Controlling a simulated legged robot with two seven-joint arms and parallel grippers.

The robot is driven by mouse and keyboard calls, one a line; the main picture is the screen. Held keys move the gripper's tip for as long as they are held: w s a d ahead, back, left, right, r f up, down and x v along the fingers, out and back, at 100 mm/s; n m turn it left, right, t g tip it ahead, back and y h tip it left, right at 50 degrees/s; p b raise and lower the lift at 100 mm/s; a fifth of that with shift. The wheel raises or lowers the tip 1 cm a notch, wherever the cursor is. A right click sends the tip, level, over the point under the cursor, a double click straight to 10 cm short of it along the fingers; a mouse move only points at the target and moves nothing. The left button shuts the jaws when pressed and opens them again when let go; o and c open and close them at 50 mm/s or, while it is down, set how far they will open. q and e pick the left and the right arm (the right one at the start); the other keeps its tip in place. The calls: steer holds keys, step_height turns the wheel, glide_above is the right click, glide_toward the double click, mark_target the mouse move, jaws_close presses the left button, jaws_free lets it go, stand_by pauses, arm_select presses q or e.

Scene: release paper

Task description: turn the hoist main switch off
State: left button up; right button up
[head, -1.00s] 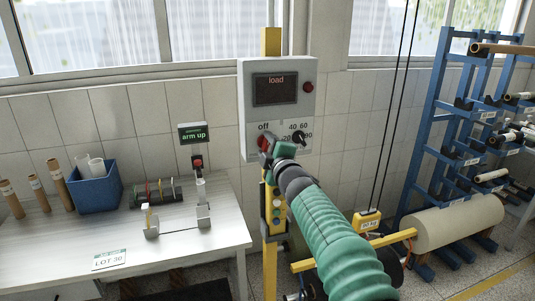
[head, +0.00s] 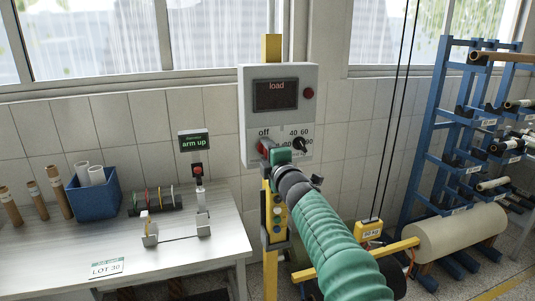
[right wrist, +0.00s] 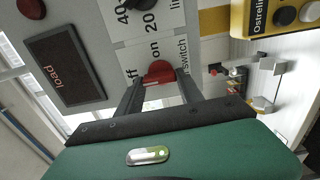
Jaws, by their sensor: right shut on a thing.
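The grey hoist control box (head: 305,130) hangs on a yellow post, with a dark display reading "load". Its red main switch (head: 265,147) is low on the left, below the "off" label, and partly covered by my right gripper (head: 270,152). In the right wrist view, the red switch (right wrist: 158,73) is between the two dark fingers of my right gripper (right wrist: 160,86), which is shut on it. The "on" label and the end of "off" show beside it. I cannot tell exactly which mark the switch points to. My left gripper is out of view.
A black dial (head: 299,144) sits right of the switch, and a red button (head: 308,93) beside the display. A yellow button pendant (right wrist: 285,15) shows near in the wrist view. A table (head: 60,240) stands left, a blue roll rack (head: 425,150) right.

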steer(key=o, duration=1)
steer(key=shift+f, duration=0.1)
steer(key=o, duration=0.4)
steer(key=shift+w+a, duration=0.1)
steer(key=shift+w, duration=0.05)
steer(key=shift+s+b, duration=0.3)
steer(key=b+v, duration=0.8)
steer(key=v, duration=0.8)
steer(key=shift+s, duration=0.1)
